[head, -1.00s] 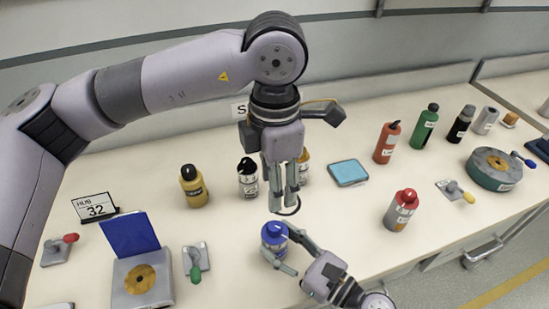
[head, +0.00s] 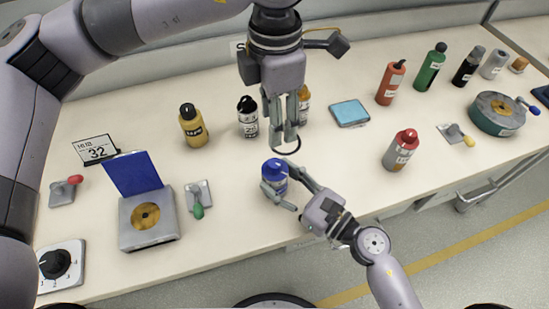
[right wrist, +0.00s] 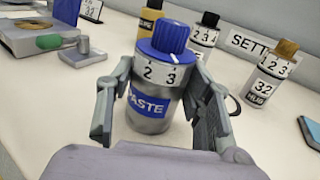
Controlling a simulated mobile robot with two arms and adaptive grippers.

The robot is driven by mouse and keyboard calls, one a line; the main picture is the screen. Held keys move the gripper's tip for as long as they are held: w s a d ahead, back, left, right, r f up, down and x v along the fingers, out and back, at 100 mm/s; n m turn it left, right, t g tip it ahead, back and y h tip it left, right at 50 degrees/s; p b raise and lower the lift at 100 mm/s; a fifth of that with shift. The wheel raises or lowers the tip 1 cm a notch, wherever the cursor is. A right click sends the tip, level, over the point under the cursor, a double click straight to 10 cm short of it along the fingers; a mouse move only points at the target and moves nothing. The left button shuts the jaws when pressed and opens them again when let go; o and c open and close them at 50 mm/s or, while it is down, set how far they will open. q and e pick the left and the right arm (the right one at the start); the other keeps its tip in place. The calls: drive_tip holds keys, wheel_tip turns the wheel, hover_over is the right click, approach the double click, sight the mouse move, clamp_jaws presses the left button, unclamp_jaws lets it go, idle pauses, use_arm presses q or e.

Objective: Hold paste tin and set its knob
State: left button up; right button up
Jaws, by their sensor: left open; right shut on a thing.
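The paste tin (head: 273,180) stands on the bench, a silver can with a blue band and a blue knob. In the right wrist view the paste tin (right wrist: 151,110) reads "PASTE", and its knob (right wrist: 171,37) carries a white mark near the 3 on a scale showing 2 and 3. My right gripper (head: 284,189) has its fingers on both sides of the tin's body and is shut on it. My left gripper (head: 282,143) is open and empty, pointing down above and slightly behind the tin. Part of the tin's body is hidden by the right fingers.
Behind stand a yellow bottle (head: 193,125), a black-capped bottle (head: 248,118) and an orange-capped one (head: 304,104). A red-capped bottle (head: 400,150) stands to the right. A sign (head: 95,149) reads 32. A dial box (head: 60,265) and a blue-lidded box (head: 147,218) are left.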

drive_tip(key=o, duration=1.3)
